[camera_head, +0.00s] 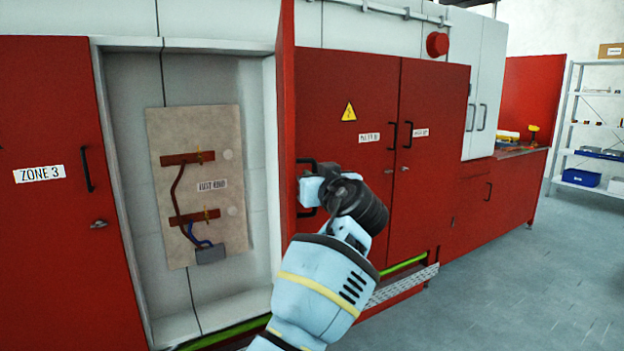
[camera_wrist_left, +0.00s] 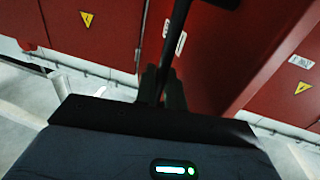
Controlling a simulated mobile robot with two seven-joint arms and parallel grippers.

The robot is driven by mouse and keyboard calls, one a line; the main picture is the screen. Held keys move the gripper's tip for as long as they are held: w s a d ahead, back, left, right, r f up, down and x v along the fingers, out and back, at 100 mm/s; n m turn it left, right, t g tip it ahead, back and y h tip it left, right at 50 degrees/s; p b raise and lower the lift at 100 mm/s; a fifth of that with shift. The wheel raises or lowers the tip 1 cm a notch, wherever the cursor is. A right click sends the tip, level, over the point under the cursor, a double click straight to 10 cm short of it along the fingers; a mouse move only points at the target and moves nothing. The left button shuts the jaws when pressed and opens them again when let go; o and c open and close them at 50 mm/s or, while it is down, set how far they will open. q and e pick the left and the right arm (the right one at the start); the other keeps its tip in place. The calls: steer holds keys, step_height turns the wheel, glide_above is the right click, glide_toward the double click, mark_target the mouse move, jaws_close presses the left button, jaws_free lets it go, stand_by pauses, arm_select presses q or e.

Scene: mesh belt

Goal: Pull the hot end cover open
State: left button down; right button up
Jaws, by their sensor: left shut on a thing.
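The hot end cover (camera_head: 285,110) is a red door that stands swung out, seen nearly edge-on in the head view. Behind it the pale recess is open and shows a beige panel (camera_head: 227,130) labelled "HOT END" with two brown bars and wires. My left gripper (camera_head: 308,188) is at the cover's dark handle (camera_head: 304,161), shut on it; the wrist and forearm hide part of the cover's lower side. In the left wrist view the fingers (camera_wrist_left: 162,88) close around the dark handle bar (camera_wrist_left: 176,38). My right gripper is not in view.
A red "ZONE 3" door (camera_head: 45,230) is closed at the left. Red double doors (camera_head: 385,95) with a yellow warning sign stand closed right of the cover. A metal step (camera_head: 405,285) runs along the base. Grey floor (camera_head: 520,290) is free at the right, before a shelf (camera_head: 590,130).

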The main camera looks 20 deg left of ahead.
arm_select(q)
steer(key=shift+d+r, duration=0.1)
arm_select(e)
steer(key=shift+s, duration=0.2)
arm_select(q)
steer(key=c, duration=1.6)
jaws_free()
steer(key=shift+c, duration=0.2)
